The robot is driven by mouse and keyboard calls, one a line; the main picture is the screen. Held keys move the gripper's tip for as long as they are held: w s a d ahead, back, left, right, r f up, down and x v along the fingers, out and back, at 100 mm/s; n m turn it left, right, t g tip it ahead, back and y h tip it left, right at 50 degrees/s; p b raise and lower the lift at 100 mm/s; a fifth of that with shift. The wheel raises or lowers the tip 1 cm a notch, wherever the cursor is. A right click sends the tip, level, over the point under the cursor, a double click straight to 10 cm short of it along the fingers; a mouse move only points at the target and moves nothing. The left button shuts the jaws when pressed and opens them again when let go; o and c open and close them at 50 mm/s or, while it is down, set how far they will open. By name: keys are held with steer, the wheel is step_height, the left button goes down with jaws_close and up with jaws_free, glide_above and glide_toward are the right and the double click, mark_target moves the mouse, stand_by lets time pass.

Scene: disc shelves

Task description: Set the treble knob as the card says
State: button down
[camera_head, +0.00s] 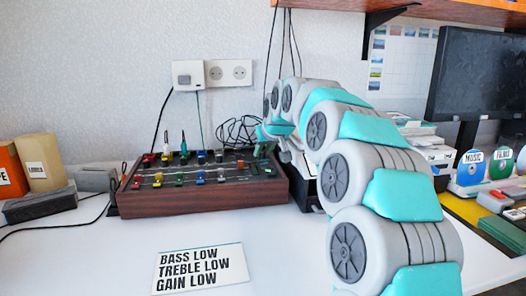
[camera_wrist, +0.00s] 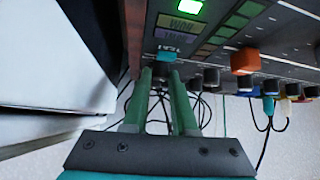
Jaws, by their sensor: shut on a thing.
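The white card (camera_head: 202,268) lies on the table and reads BASS LOW, TREBLE LOW, GAIN LOW. The mixer (camera_head: 205,197) is a dark panel in a wooden case, with several coloured knobs and sliders. My gripper (camera_head: 265,149) is at its right end. In the wrist view, my green fingers (camera_wrist: 161,76) are shut on a small dark knob with a teal part (camera_wrist: 165,58). The small label beside it is not legible, so I cannot tell which knob it is. My arm and fingers hide part of the panel in the head view.
A lit green display (camera_wrist: 188,7) and more knobs, one orange (camera_wrist: 244,61), are near my fingers. Plugged cables rise from the mixer's back. Boxes (camera_head: 40,162) stand left; a monitor (camera_head: 480,75) and disc stands (camera_head: 472,168) are right. The front table is mostly clear.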

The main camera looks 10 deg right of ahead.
steer(key=shift+r, duration=0.1)
stand_by(0.8)
steer(key=c, duration=1)
jaws_free()
steer(key=shift+b+v, duration=0.3)
steer(key=shift+v, duration=3.55)
